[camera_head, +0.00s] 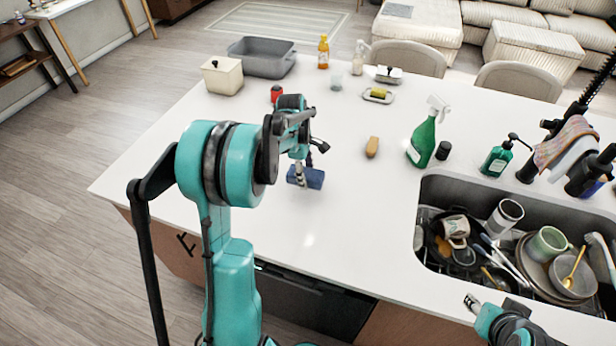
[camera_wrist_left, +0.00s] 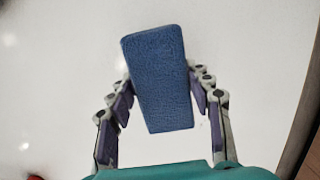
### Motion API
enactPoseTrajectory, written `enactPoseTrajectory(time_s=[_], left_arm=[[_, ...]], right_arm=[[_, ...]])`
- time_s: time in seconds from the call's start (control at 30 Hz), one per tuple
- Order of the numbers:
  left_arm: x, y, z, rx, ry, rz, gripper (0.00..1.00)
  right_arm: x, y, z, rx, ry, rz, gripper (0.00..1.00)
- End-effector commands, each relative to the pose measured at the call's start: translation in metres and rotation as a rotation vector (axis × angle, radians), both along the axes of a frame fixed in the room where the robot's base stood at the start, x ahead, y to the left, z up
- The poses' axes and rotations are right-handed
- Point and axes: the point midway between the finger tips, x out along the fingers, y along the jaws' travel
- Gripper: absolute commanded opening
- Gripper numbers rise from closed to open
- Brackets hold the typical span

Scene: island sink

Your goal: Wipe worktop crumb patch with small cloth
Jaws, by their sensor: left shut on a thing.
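My left gripper (camera_head: 300,168) is over the white worktop (camera_head: 350,215), shut on a small blue cloth (camera_head: 312,179), which looks like a thick folded block. In the left wrist view the cloth (camera_wrist_left: 160,80) sits between the two fingers of the left gripper (camera_wrist_left: 160,95), slightly tilted. It is at or just above the worktop; I cannot tell if it touches. I cannot make out a crumb patch in either view. My right gripper (camera_head: 472,302) is low at the front right, near the sink's front edge; its jaws are too small to judge.
A sink (camera_head: 428,190) full of dishes is at the right. A green spray bottle (camera_head: 423,143), a brown brush-like item (camera_head: 372,147) and a soap bottle (camera_head: 497,157) stand behind. A red can (camera_head: 276,93), cream canister (camera_head: 222,76) and grey tub (camera_head: 262,58) are at the back left.

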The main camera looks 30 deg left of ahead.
Motion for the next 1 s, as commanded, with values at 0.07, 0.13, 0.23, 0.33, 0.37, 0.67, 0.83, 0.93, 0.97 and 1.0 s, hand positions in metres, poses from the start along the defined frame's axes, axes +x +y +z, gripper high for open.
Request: enactPoseTrajectory(time_s=[0.07, 0.13, 0.23, 0.33, 0.37, 0.67, 0.83, 0.93, 0.97, 1.0], left_arm=[[-0.001, 0.002, 0.010, 0.000, 0.000, 0.000, 0.09], [-0.001, 0.003, 0.015, 0.000, 0.000, -0.002, 0.09], [-0.001, 0.004, 0.021, 0.000, 0.001, -0.003, 0.09], [-0.002, 0.005, 0.024, 0.000, 0.000, -0.005, 0.09], [-0.002, 0.005, 0.025, 0.000, 0.000, -0.005, 0.09], [-0.002, 0.005, 0.024, 0.000, 0.000, -0.005, 0.09], [-0.002, 0.005, 0.024, 0.000, 0.000, -0.005, 0.09], [-0.002, 0.005, 0.024, 0.000, 0.000, -0.010, 0.09], [-0.002, 0.003, 0.024, 0.001, 0.000, -0.019, 0.09], [-0.002, 0.000, 0.022, 0.003, -0.001, -0.043, 0.09]], right_arm=[[0.000, 0.000, 0.008, 0.000, 0.000, 0.000, 0.40], [0.000, 0.000, 0.011, 0.000, 0.000, 0.000, 0.40], [0.000, 0.000, 0.015, 0.000, 0.000, 0.000, 0.40], [0.000, 0.000, 0.017, 0.000, 0.000, 0.000, 0.40], [0.000, 0.000, 0.017, 0.000, 0.000, 0.000, 0.40], [0.000, 0.000, 0.016, 0.000, 0.000, 0.000, 0.40], [0.000, 0.000, 0.016, 0.000, 0.000, 0.000, 0.40], [0.000, 0.000, 0.016, 0.000, 0.000, 0.000, 0.40], [0.000, 0.000, 0.016, 0.000, 0.000, 0.000, 0.40], [0.000, 0.000, 0.014, 0.000, 0.000, 0.000, 0.40]])
